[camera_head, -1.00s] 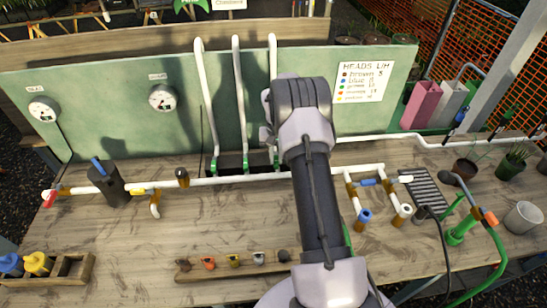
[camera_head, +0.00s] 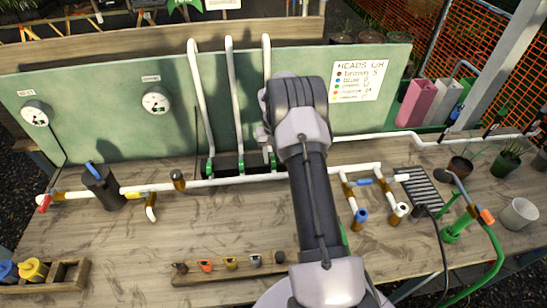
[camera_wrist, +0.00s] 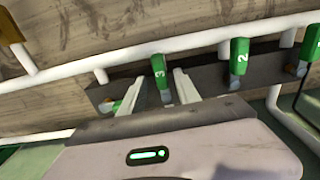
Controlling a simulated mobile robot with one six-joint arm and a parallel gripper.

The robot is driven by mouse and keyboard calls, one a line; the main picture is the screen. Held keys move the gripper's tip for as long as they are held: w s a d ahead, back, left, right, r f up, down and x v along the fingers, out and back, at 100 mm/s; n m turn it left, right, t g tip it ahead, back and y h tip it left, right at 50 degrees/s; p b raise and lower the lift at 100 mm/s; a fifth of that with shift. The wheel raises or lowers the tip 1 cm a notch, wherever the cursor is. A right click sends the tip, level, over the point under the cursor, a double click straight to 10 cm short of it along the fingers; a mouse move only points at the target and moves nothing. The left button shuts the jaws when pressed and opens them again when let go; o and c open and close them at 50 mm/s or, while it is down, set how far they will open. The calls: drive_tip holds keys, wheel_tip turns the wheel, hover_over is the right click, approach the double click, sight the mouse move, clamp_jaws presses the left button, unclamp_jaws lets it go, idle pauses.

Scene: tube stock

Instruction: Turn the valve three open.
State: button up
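Valve three has a green handle marked 3 (camera_wrist: 160,72) in the wrist view, hanging from the white pipe. My gripper (camera_wrist: 158,82) is open, with one pale finger on each side of this handle; I cannot tell whether either finger touches it. The green handles marked 2 (camera_wrist: 239,55) and 1 (camera_wrist: 311,45) are to the right. In the head view valve three (camera_head: 271,160) is the rightmost of three green valves at the foot of the upright white pipes, partly hidden by my arm.
A long white pipe (camera_head: 230,182) runs along the workbench (camera_head: 110,240). A green back panel (camera_head: 110,120) with two gauges stands behind. A black canister (camera_head: 101,187) is at left; a dark grate (camera_head: 423,188) and a green hose (camera_head: 495,255) are at right.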

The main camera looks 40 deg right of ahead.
sight(273, 160)
drive_tip(key=shift+s+a, duration=0.1)
drive_tip(key=shift+a, duration=0.05)
wheel_tip(273, 160, up, 18)
drive_tip(key=p, duration=0.2)
drive_tip(key=shift+f+p, duration=0.25)
drive_tip(key=shift+p, duration=0.1)
